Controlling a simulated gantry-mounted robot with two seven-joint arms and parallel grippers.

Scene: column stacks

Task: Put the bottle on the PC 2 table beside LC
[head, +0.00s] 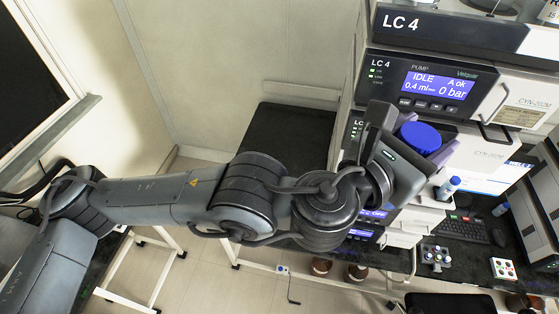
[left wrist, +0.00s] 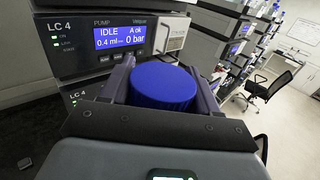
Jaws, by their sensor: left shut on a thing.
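The bottle shows its blue cap (head: 420,137) at the end of my left arm, in front of the LC 4 stack. My left gripper (head: 411,143) is shut on the bottle, with a finger on each side of the cap. The blue cap (left wrist: 163,88) also shows in the left wrist view, between the two fingers (left wrist: 160,92). The bottle's body is hidden below the cap and behind the gripper. The LC 4 pump (head: 420,84) stands just behind the bottle, its display reading IDLE and 0 bar. My right gripper is not in view.
A dark tabletop (head: 288,140) lies left of the stack by the wall panel. The LC stack is close to the gripper.

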